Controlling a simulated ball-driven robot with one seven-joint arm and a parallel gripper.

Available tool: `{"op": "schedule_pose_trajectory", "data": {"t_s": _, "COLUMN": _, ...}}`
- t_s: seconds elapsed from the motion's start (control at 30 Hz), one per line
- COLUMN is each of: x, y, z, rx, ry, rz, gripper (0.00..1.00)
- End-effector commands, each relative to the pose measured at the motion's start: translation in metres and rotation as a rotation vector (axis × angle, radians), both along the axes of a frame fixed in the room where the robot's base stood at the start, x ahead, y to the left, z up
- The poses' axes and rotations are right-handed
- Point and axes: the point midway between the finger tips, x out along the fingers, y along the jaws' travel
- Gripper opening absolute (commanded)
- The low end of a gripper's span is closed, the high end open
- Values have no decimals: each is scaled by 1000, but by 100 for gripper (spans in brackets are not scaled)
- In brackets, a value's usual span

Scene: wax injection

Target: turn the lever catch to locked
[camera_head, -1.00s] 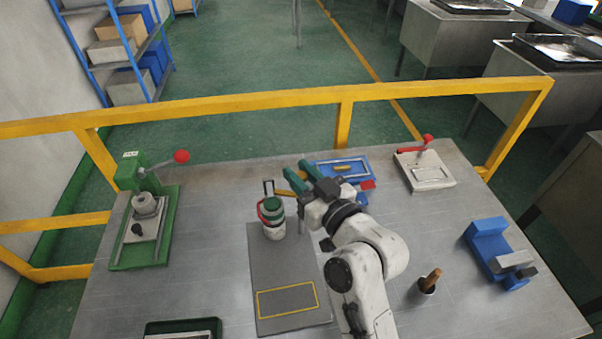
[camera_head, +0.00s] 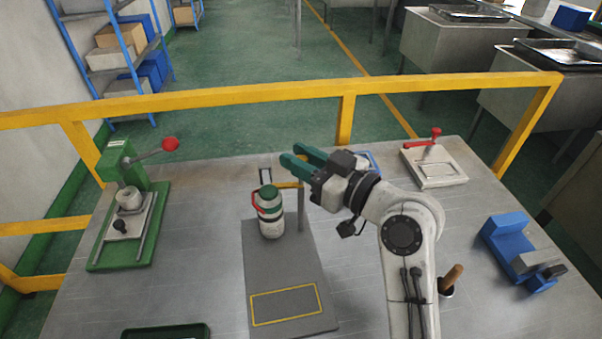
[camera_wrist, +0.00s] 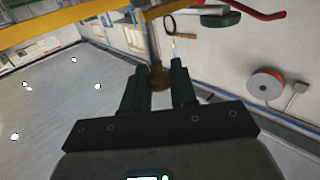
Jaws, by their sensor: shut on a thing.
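In the head view, a slim grey post (camera_head: 302,208) stands on the grey base plate (camera_head: 285,270), with a short yellow lever (camera_head: 289,185) near its top. A canister (camera_head: 270,222) with a green lid and red handle stands just left of the post. My gripper (camera_head: 292,154) has green fingers and is above the post's top. The lever's exact angle is hard to tell.
A green press (camera_head: 130,200) with a red-knobbed arm stands at the left. A white fixture with a red handle (camera_head: 435,165) and a blue vise (camera_head: 515,250) stand at the right. A wooden-handled tool (camera_head: 452,277) is beside my arm. A yellow rail (camera_head: 345,95) runs behind the table.

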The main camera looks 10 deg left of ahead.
Motion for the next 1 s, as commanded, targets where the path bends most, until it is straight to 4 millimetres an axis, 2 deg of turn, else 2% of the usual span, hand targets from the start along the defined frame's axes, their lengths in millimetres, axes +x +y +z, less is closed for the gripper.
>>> {"op": "schedule_pose_trajectory", "data": {"t_s": 0.03, "x": 2, "y": -1, "z": -5, "rx": 0, "ry": -4, "rz": 23, "gripper": 0}}
{"op": "schedule_pose_trajectory", "data": {"t_s": 0.23, "x": 0, "y": -1, "z": -3, "rx": -2, "ry": -2, "rz": 100, "gripper": 0}}
{"op": "schedule_pose_trajectory", "data": {"t_s": 0.6, "x": -1, "y": 0, "z": 0, "rx": -4, "ry": -1, "rz": 117, "gripper": 0}}
{"op": "schedule_pose_trajectory", "data": {"t_s": 0.63, "x": -1, "y": 0, "z": 0, "rx": -4, "ry": -1, "rz": 117, "gripper": 28}}
{"op": "schedule_pose_trajectory", "data": {"t_s": 0.83, "x": -1, "y": 0, "z": 0, "rx": -3, "ry": -2, "rz": 116, "gripper": 47}}
{"op": "schedule_pose_trajectory", "data": {"t_s": 1.0, "x": -1, "y": 0, "z": 0, "rx": -3, "ry": -2, "rz": 116, "gripper": 47}}
